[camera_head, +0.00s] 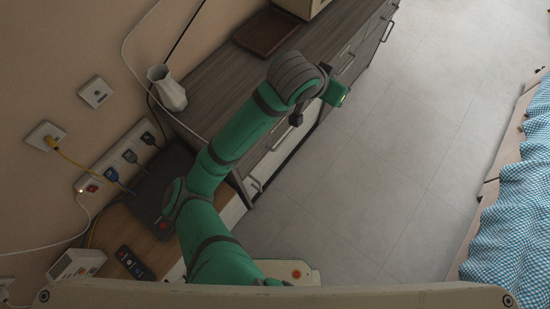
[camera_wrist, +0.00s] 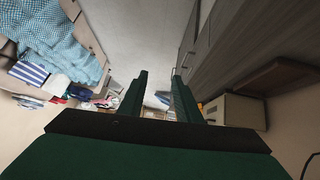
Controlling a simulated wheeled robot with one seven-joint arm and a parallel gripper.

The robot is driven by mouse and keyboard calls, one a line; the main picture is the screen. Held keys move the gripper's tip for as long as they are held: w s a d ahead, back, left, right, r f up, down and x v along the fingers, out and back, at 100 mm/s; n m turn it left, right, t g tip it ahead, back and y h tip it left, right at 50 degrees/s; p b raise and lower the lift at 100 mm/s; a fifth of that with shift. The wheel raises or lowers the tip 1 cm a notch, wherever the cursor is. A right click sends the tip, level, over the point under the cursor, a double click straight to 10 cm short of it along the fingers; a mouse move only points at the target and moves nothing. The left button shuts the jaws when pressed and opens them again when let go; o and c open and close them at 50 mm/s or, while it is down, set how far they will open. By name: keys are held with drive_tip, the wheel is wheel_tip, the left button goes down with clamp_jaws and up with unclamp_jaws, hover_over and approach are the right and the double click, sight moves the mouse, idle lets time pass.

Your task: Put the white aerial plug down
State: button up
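I cannot make out the white aerial plug for certain in either view. My gripper (camera_head: 338,94) is held out past the sideboard's front edge, over the floor, seen only in part in the head view. In the wrist view, the two dark green fingers of my gripper (camera_wrist: 159,88) stand apart, with no held object visible between them.
A grey wood sideboard (camera_head: 220,85) carries a white vase (camera_head: 167,88) and a brown tray (camera_head: 266,32). A power strip (camera_head: 120,158) with dark plugs, a wall socket (camera_head: 96,93), a black box (camera_head: 150,195) and a remote (camera_head: 130,260) lie left. Blue checked cloth (camera_head: 515,215) is right; the floor between is clear.

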drive_tip(key=w+d+r+n+t+h, duration=0.1)
drive_tip(key=d+r+n+t+h, duration=0.3)
drive_tip(key=d+r, duration=0.35)
drive_tip(key=s+a+f+n+t+y, duration=0.3)
drive_tip(key=s+a+f+n+y, duration=0.1)
drive_tip(key=s+a+f, duration=0.3)
drive_tip(key=s+a+f+n+t+y, duration=0.3)
drive_tip(key=s+a+f+n+y, duration=0.15)
drive_tip(key=s+f, duration=0.35)
drive_tip(key=s+a+f+m, duration=0.2)
drive_tip(key=s+a, duration=0.3)
drive_tip(key=s, duration=0.4)
drive_tip(key=s+a+f+m+y, duration=0.1)
drive_tip(key=s+a+f+m, duration=0.1)
drive_tip(key=s+a, duration=0.4)
drive_tip(key=s+m, duration=0.1)
drive_tip(key=s, duration=0.3)
drive_tip(key=shift+s+f+g, duration=0.25)
drive_tip(key=shift+f+g, duration=0.05)
drive_tip(key=shift+f, duration=0.1)
drive_tip(key=shift+o, duration=0.6)
drive_tip(key=shift+y, duration=0.25)
drive_tip(key=shift+w, duration=0.15)
drive_tip(key=shift+c, duration=0.6)
